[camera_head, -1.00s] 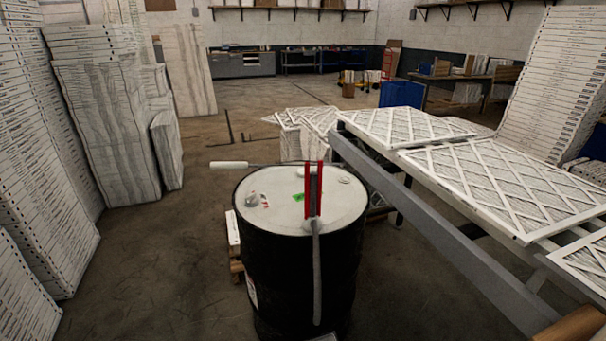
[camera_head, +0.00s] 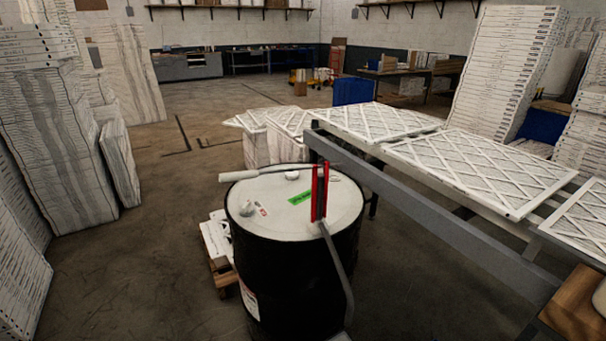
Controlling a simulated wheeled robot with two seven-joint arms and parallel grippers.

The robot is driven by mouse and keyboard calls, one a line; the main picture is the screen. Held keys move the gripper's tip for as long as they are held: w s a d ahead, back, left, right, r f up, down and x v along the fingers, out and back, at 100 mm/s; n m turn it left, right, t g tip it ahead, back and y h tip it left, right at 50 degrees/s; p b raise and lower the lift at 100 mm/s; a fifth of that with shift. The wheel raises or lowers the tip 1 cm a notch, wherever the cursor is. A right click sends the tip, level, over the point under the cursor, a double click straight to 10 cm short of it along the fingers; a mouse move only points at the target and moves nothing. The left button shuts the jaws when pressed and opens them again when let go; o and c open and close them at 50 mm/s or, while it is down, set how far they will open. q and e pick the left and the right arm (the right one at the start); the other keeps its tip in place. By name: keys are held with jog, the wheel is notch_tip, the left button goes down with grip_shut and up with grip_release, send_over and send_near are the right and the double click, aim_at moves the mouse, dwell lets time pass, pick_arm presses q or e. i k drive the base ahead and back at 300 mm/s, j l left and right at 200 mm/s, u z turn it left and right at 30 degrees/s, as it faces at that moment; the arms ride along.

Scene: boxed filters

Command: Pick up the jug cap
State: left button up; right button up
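A black drum (camera_head: 290,270) with a pale top stands upright at the centre of the head view. On its top lie a small white round piece (camera_head: 292,175) near the back and a small pale lump (camera_head: 245,208) near the left rim. Either could be the jug cap; I cannot tell which. A green strip (camera_head: 299,198) and a small red and white piece (camera_head: 261,209) lie between them. A red upright tool (camera_head: 320,192) with a grey bar, and a white-handled tool (camera_head: 238,176), are also at the drum top. Neither of my grippers is in view.
A long grey frame table (camera_head: 440,225) with white filter panels (camera_head: 480,165) stands close on the right. Stacked filters (camera_head: 60,140) line the left side. A wooden surface (camera_head: 577,305) is at bottom right. Floor left of the drum is mostly clear.

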aim_at(290, 175)
jog(key=i+j+z, duration=0.15)
jog(key=j+z, duration=0.25)
jog(key=j, duration=0.3)
jog(key=i+j+z, duration=0.1)
jog(key=j+z, duration=0.25)
jog(key=j, duration=0.35)
jog(key=j+z, duration=0.4)
jog(key=j, duration=0.3)
jog(key=i+j+z, duration=0.15)
jog(key=j+z, duration=0.2)
jog(key=j, duration=0.35)
jog(key=j+z, duration=0.35)
jog(key=j, duration=0.35)
jog(key=j+z, duration=0.35)
jog(key=j, duration=0.4)
jog(key=k+j+z, duration=0.2)
jog(key=j+z, duration=0.15)
jog(key=j, duration=0.35)
jog(key=j+z, duration=0.45)
jog(key=j, duration=0.45)
